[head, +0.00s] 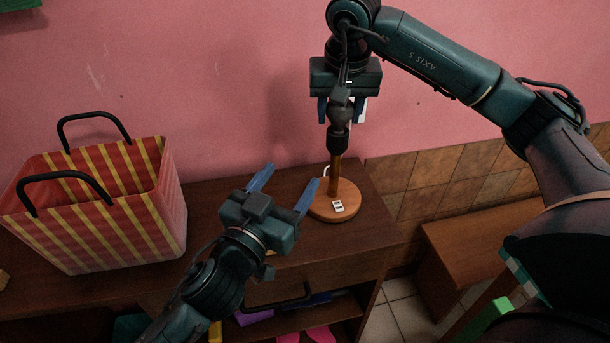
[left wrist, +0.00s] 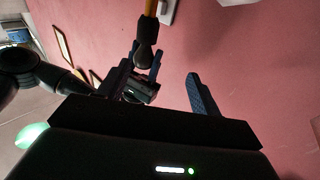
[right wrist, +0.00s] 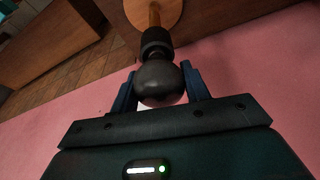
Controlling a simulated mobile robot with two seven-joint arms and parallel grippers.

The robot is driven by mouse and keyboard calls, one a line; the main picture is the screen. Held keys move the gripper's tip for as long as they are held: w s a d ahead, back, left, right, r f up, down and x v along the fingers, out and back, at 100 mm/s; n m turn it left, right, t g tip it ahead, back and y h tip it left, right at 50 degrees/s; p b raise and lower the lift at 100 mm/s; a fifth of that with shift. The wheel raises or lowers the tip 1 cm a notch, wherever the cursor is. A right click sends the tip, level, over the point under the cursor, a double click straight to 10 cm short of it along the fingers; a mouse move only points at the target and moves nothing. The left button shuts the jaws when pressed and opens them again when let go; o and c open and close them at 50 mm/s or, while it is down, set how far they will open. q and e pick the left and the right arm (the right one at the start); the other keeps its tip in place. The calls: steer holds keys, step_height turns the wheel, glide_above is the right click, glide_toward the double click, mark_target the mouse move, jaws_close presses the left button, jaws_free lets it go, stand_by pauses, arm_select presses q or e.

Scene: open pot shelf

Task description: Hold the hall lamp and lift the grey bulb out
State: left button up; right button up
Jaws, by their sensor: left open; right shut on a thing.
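The hall lamp has a round wooden base (head: 352,211), a wooden post (head: 335,175) and a dark socket (head: 337,143). It stands upright near the right end of the dark cabinet top. The grey bulb (right wrist: 160,85) sits at the top of the socket, with no clear gap between them. My right gripper (right wrist: 160,84) comes from above and is shut on the bulb, one blue finger on each side. My left gripper (head: 292,176) is open and empty, left of the lamp post and apart from it. The bulb also shows in the left wrist view (left wrist: 143,56).
A red and yellow striped bag (head: 100,205) with black handles stands on the left of the cabinet top (head: 205,210). The pink wall (head: 230,80) is close behind the lamp. A wooden bench (head: 480,245) is at the right. The cabinet has an open shelf below.

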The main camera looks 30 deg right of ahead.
mark_target(331, 148)
arm_select(q)
steer(key=w+d, duration=0.2)
steer(key=d, duration=0.2)
steer(key=w+d+g, duration=0.1)
steer(key=w+d, duration=0.2)
steer(key=d, duration=0.2)
steer(key=w+d+f+g, duration=0.1)
steer(key=w+d, duration=0.1)
steer(key=d, duration=0.3)
steer(key=shift+w+d+m, duration=0.1)
steer(key=shift+w+m, duration=0.1)
steer(key=shift+m, duration=0.2)
steer(key=shift+c, duration=0.6)
jaws_close()
stand_by(1.1)
arm_select(e)
steer(key=shift+r, duration=4.05)
